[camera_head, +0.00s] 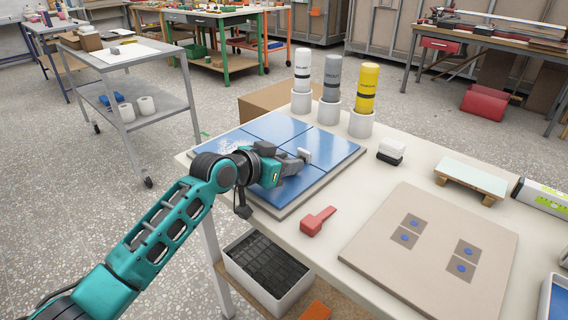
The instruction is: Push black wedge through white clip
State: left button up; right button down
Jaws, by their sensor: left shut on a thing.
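The white clip (306,155) stands upright among the blue tiles (273,127), at the seam region right of the middle. My left gripper (298,162) is low over the tiles, with its tips right beside the clip. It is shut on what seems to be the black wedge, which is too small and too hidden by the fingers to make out. I cannot tell whether the wedge is in the clip. A white bin (234,269) under the table holds many dark pieces that look like more wedges. My right gripper is not in view.
A red-handled tool (317,221) lies in front of the tiled board. White, grey and yellow bottles (367,90) stand behind it. A black-and-white block (391,151) and a beige board (430,249) are to the right. A grey cart (140,73) stands at the left.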

pick_arm(q)
jog(key=o, duration=1)
jog(key=shift+o, duration=0.5)
jog(key=shift+f, duration=0.1)
jog(key=shift+o, duration=0.3)
jog(key=shift+o, duration=1.3)
jog(key=shift+r+p, duration=2.3)
jog(key=shift+r, duration=0.2)
jog(key=shift+w+r+p, duration=0.1)
jog(key=shift+r+p, duration=0.35)
jog(key=shift+r, duration=0.05)
